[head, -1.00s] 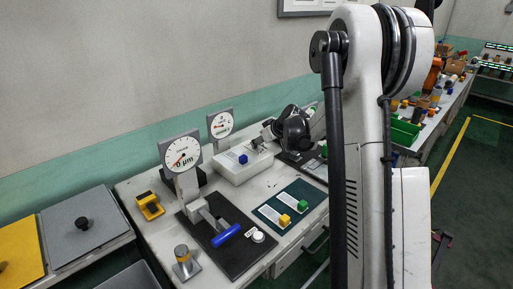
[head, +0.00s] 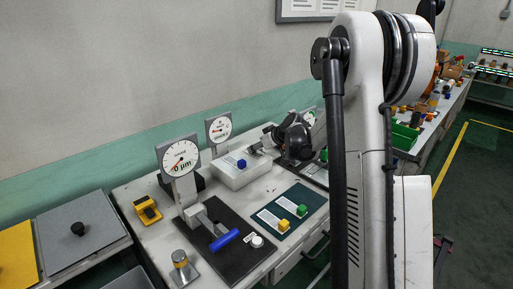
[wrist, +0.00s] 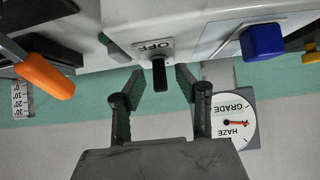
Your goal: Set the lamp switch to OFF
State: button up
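The lamp switch is a short black lever (wrist: 158,74) on the face of a white box (wrist: 190,22), beside a label (wrist: 152,45) that reads OFF. In the wrist view, my gripper (wrist: 159,80) is open, with one dark finger on each side of the lever. I see no clear contact between the fingers and the lever. In the head view, the white box (head: 238,172) stands on the bench, and my wrist is at its far right side. The lever and fingertips cannot be made out there.
A blue knob (wrist: 262,42) sits on the box, and a HAZE GRADE dial (wrist: 236,127) stands close by. An orange handle (wrist: 44,76) is at the left of the wrist view. A second dial gauge (head: 179,160) and a blue-handled lever (head: 224,240) stand nearer on the bench.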

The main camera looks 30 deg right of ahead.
jog(key=shift+s+r, duration=0.1)
jog(key=v, duration=1.1)
jog(key=shift+s+r, duration=0.25)
jog(key=shift+s, duration=0.05)
jog(key=shift+d, duration=0.1)
jog(key=s+a+r+m+g, duration=0.1)
jog(key=s+a+r, duration=0.2)
jog(key=s+a, duration=0.5)
jog(key=s+a+r+g, duration=0.1)
jog(key=s+a+r, duration=0.3)
jog(key=a, duration=0.5)
jog(key=s+a+f+m+h, duration=0.1)
jog(key=s+a, duration=0.3)
jog(key=s, duration=0.6)
jog(key=s+a+f+m+h, duration=0.1)
jog(key=s+a+f, duration=0.2)
jog(key=s, duration=0.8)
jog(key=shift+a+f+g+h, duration=0.3)
jog(key=shift+a+h, duration=0.1)
jog(key=shift+a, duration=0.3)
